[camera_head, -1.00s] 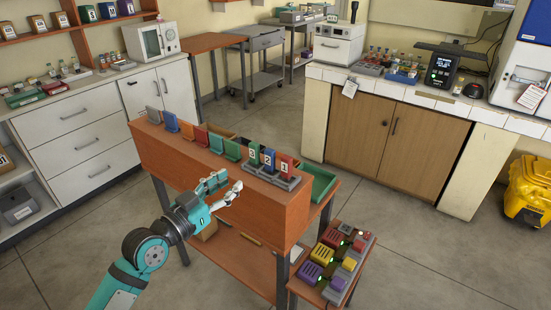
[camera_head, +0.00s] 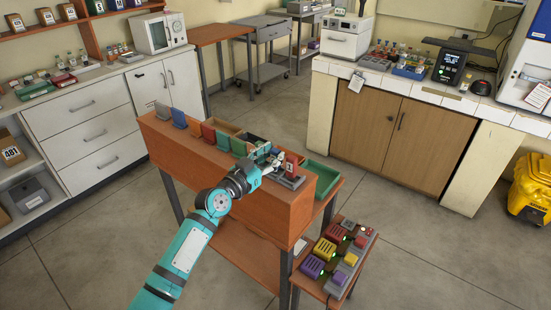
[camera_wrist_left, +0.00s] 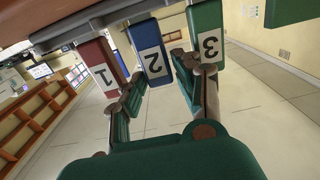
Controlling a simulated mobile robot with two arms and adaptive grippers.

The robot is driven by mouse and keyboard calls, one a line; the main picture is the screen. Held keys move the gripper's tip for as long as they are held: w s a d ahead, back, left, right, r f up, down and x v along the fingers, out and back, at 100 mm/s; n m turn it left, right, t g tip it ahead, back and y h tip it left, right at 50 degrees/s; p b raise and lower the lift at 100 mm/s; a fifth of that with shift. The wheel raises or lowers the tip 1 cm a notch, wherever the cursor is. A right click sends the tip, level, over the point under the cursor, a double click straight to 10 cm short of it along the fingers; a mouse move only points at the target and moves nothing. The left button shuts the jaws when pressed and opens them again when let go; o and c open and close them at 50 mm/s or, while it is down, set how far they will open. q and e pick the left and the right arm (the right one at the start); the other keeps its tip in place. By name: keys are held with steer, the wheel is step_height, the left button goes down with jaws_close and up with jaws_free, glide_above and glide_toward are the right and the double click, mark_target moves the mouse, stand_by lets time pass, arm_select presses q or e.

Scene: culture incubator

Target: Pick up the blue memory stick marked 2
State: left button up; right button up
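The blue memory stick marked 2 (camera_wrist_left: 149,48) stands in the left wrist view between the red stick marked 1 (camera_wrist_left: 100,66) and the green stick marked 3 (camera_wrist_left: 207,38). My left gripper (camera_wrist_left: 163,72) is open, with its fingertips apart on either side of the blue stick's lower end. I cannot tell whether they touch it. In the head view, my left gripper (camera_head: 272,160) is at the stick row on the wooden stand and mostly hides the blue and green sticks. The red stick (camera_head: 291,165) shows just right of it. My right gripper is not in view.
More coloured sticks and cards stand along the orange-brown stand (camera_head: 240,185). A green tray (camera_head: 322,180) lies behind its right end. A low table with coloured blocks (camera_head: 326,249) stands in front at the right. The floor around is open.

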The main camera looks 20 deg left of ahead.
arm_select(q)
steer(key=shift+w+d, duration=0.2)
steer(key=shift+w, duration=0.25)
steer(key=shift+s, duration=0.1)
steer(key=shift+c, duration=0.2)
steer(key=c, duration=0.5)
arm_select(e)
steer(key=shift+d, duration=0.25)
